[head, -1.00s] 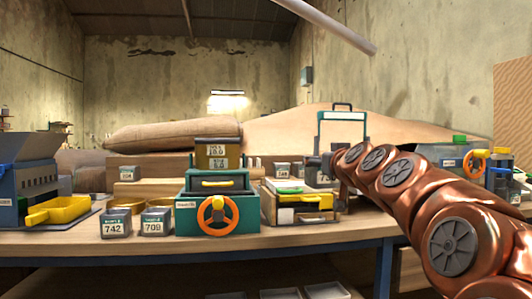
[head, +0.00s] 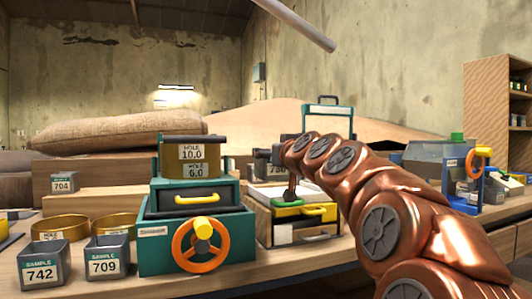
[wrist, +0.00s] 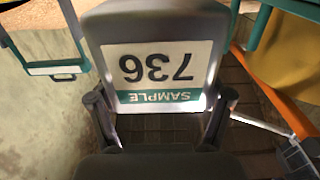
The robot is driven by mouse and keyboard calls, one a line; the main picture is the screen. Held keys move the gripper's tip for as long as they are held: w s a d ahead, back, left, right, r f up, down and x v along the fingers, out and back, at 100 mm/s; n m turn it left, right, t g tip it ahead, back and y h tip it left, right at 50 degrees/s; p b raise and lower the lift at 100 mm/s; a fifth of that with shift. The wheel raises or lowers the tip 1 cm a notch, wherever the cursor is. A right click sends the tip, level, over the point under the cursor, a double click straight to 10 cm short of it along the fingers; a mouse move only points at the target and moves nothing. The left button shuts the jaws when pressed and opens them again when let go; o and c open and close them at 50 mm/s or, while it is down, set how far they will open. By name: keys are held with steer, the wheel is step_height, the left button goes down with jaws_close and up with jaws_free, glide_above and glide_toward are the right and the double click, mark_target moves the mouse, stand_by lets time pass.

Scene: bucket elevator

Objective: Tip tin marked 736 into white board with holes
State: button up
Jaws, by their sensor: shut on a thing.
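My gripper (wrist: 160,112) is shut on a dark grey tin (wrist: 158,28) whose "SAMPLE 736" label reads upside down in the wrist view. The tin is held above the back of the bench. A flat whitish top (head: 318,192) on a yellow-handled box lies just below and right of it. I cannot make out holes in it, so I cannot tell if it is the white board.
Tins 742 (head: 45,262), 709 (head: 107,256) and 704 (head: 64,182) stand further left. A teal upright frame (head: 328,110) rises behind my arm.

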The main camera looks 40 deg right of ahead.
steer(key=shift+w+a+r+p, duration=0.15)
steer(key=shift+r+p, duration=0.1)
steer(key=shift+p, duration=0.45)
steer(key=shift+r+m+g+p, duration=0.3)
steer(key=shift+m+g+p, duration=0.25)
steer(key=shift+p, duration=1.55)
steer(key=shift+m+g+y, duration=0.45)
steer(key=shift+g+y, duration=0.05)
steer(key=shift+g, duration=0.05)
steer(key=shift+w+d+f+p, duration=0.2)
steer(key=shift+d+f+p, duration=0.25)
steer(key=shift+f, duration=0.3)
steer(key=shift+w+d+f+p, duration=0.2)
steer(key=shift+d+f+p, duration=0.15)
steer(key=shift+d+f, duration=0.3)
steer(key=shift+w+d+f+p, duration=0.2)
steer(key=shift+d+f+p, duration=0.2)
steer(key=shift+f, duration=0.4)
steer(key=shift+r+p, duration=0.2)
steer(key=shift+p, duration=0.6)
steer(key=shift+r+m+g+p, duration=0.15)
steer(key=shift+m+g+p, duration=0.15)
steer(key=shift+p, duration=0.85)
steer(key=shift+w+d+r+m+g+y+p, duration=0.2)
steer(key=shift+r+m+g+y+p, duration=0.3)
steer(key=shift+p, duration=2.8)
steer(key=shift+w+d+r+m+g+y+p, duration=0.1)
steer(key=shift+d+r+m+g+y+p, duration=0.35)
steer(key=shift+p, duration=2.8)
